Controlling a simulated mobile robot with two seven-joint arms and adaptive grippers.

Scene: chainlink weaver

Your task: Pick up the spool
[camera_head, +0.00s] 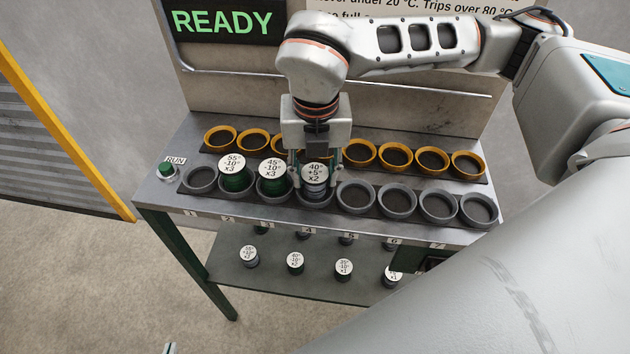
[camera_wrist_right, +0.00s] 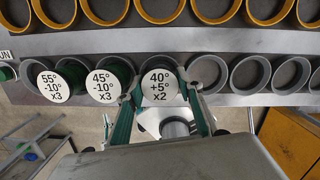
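A spool (camera_head: 315,176) with a white top labelled 40°, +5°, x2 stands upright in a grey cup of the front row. It also shows in the right wrist view (camera_wrist_right: 160,86). My right gripper (camera_head: 316,168) reaches down over it from above, with one finger on each side of the spool. In the right wrist view the fingers (camera_wrist_right: 163,95) look spread around the spool, and contact is not clear. Only a small grey tip of my left gripper (camera_head: 170,348) shows at the bottom edge; its fingers cannot be made out.
Two green spools, labelled 55° (camera_head: 234,174) and 45° (camera_head: 272,176), stand in cups left of it. Empty grey cups (camera_head: 396,199) lie to its right. Orange cups (camera_head: 432,160) form the back row. Several spools (camera_head: 295,263) stand on the lower shelf. A RUN button (camera_head: 166,171) is at left.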

